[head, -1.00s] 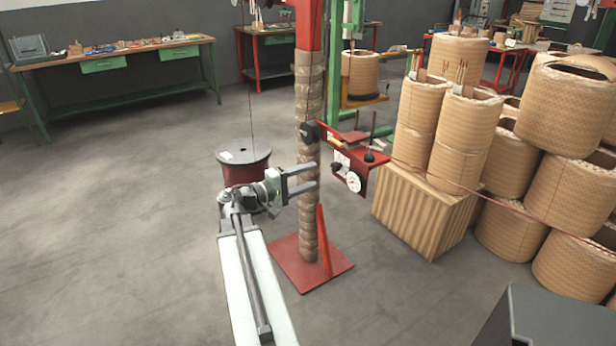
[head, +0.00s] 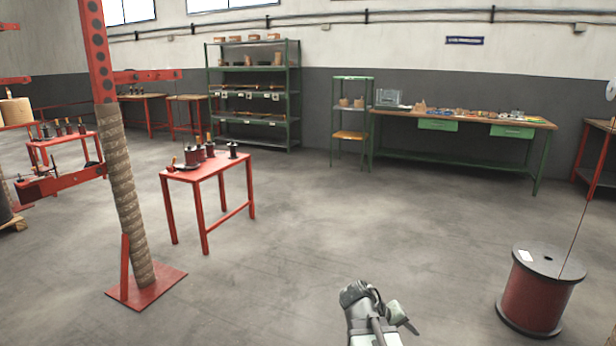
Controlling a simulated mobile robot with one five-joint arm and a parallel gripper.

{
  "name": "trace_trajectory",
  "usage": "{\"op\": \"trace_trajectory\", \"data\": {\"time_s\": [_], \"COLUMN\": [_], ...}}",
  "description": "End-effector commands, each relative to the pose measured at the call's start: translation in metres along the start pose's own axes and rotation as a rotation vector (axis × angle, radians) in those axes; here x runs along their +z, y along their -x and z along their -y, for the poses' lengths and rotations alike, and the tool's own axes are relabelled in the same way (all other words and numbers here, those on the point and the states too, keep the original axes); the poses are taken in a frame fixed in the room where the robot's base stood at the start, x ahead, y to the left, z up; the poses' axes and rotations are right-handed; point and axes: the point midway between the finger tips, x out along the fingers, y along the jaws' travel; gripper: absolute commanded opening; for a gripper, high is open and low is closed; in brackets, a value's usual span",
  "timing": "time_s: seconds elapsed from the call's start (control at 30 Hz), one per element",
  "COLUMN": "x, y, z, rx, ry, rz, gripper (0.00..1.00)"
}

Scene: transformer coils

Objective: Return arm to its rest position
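My arm shows at the bottom centre of the head view, drawn in close to my body, with its upper end low over the bare floor. My gripper (head: 398,318) seems to be the small grey-green part at the right of this end. Its fingers are not clearly seen, so I cannot tell whether they are open or shut. I see nothing held there. Most of the arm below is cut off by the picture's lower edge.
A red cable spool (head: 538,290) stands on the floor at right. A wrapped post (head: 128,195) on a red base is at left. A red table (head: 208,172) with small spools, green shelving (head: 253,95) and a green workbench (head: 460,118) stand behind. The middle floor is clear.

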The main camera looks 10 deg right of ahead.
Motion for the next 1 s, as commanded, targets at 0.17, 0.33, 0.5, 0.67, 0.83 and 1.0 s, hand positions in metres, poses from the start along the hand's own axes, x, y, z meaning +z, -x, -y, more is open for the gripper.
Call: {"op": "trace_trajectory", "data": {"time_s": [0.17, 0.33, 0.5, 0.67, 0.83, 1.0], "x": [0.006, 0.022, 0.026, 0.021, 0.015, 0.008], "y": [0.034, 0.067, 0.115, 0.150, 0.200, 0.262], "z": [0.097, 0.162, 0.157, 0.127, 0.086, 0.034], "rx": [-0.293, -0.589, -0.698, -0.696, -0.695, -0.695], "ry": [0.027, 0.019, 0.020, 0.020, 0.020, 0.020], "rz": [0.005, 0.057, 0.090, 0.089, 0.089, 0.088], "gripper": [0.52, 0.52, 0.52, 0.52, 0.52, 0.52]}}
